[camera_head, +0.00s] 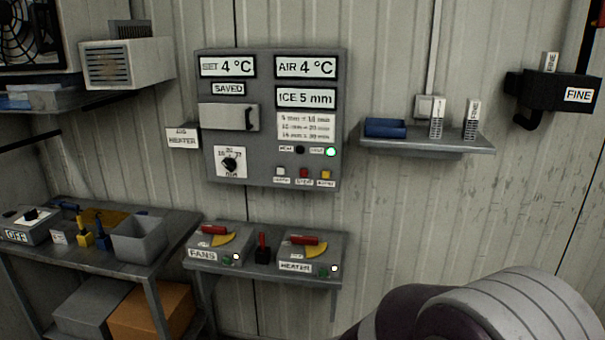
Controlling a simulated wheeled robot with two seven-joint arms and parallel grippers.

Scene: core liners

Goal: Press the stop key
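A grey control panel (263,141) is fixed to the wall at centre. Its lower right has a row of three small keys: a white one (280,172), a red one (304,173) and a yellow one (326,175). The labels under the keys are too small to read surely, so I cannot confirm which says stop. The panel reads SET 4 °C, AIR 4 °C, SAVED and ICE 5 mm. A green lamp (331,152) is lit above the keys, beside a dark one (300,150). Neither gripper is in view; part of my arm shows at the lower right.
Below the panel, a shelf (265,270) carries FANS (214,239) and HEATER (303,250) switch boxes with red levers. A wall shelf (430,140) to the right holds a blue object (385,128) and two labelled sticks. A bench (100,255) stands at left. The panel's front looks unobstructed.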

